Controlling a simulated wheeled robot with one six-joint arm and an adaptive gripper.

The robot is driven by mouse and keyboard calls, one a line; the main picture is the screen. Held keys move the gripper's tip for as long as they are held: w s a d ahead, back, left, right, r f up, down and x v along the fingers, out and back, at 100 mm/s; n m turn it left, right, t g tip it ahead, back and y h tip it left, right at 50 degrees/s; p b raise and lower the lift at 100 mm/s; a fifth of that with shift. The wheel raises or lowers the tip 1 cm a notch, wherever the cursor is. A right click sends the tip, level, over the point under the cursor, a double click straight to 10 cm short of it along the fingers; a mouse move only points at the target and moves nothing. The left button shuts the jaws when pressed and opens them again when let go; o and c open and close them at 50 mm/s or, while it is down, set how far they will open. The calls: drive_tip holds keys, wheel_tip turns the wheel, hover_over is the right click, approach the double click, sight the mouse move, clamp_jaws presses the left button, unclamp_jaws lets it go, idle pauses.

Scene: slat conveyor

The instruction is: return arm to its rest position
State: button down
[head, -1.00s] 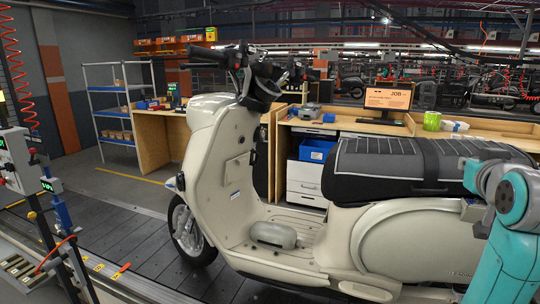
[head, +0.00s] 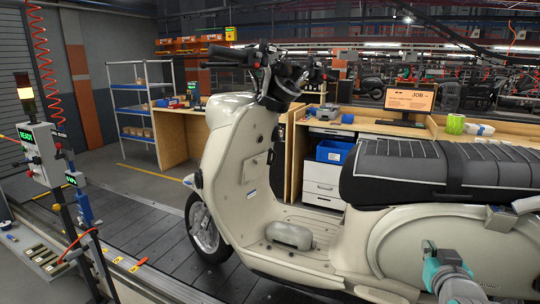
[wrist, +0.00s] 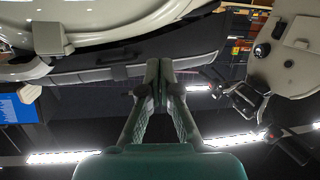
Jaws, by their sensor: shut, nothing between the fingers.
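My gripper (wrist: 159,70) shows in the wrist view with its dark green fingers together and nothing between them. In the head view, a teal and grey part of my arm shows at the lower right, in front of the scooter's rear body; I cannot make out the fingers there. The wrist picture appears upside down, with ceiling lights along its bottom. The cream scooter (head: 228,160) stands upright on the slat conveyor (head: 150,228). It also shows in the wrist view (wrist: 290,60), its handlebar side at the right and its seat (wrist: 125,68) behind the fingers.
A control post (head: 42,155) with a lit green display stands at the left edge. Behind the scooter is a wooden workbench (head: 350,126) with a monitor (head: 410,101), a green cup (head: 455,124) and a blue bin (head: 334,151). A shelf rack (head: 140,85) stands farther back.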

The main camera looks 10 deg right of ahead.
drive_tip(key=s+a+f+n+y, duration=0.1)
drive_tip(key=s+a+f, duration=0.4)
drive_tip(key=f, duration=0.2)
drive_tip(key=s+a+f+y, duration=0.1)
drive_tip(key=s+a+f, duration=0.35)
drive_tip(key=f, duration=0.35)
drive_tip(key=s+a+f+n+y, duration=0.1)
drive_tip(key=s+a+f, duration=0.4)
drive_tip(key=a+f, duration=0.15)
drive_tip(key=s+a+f+n+y, duration=0.1)
drive_tip(key=s+a, duration=0.3)
drive_tip(key=s, duration=0.9)
drive_tip(key=s+a+f+n+y, duration=0.1)
drive_tip(key=s+a, duration=0.3)
drive_tip(key=s, duration=0.9)
drive_tip(key=shift+a+t+y, duration=0.2)
drive_tip(key=shift+t+y, duration=0.2)
drive_tip(key=shift+y, duration=0.5)
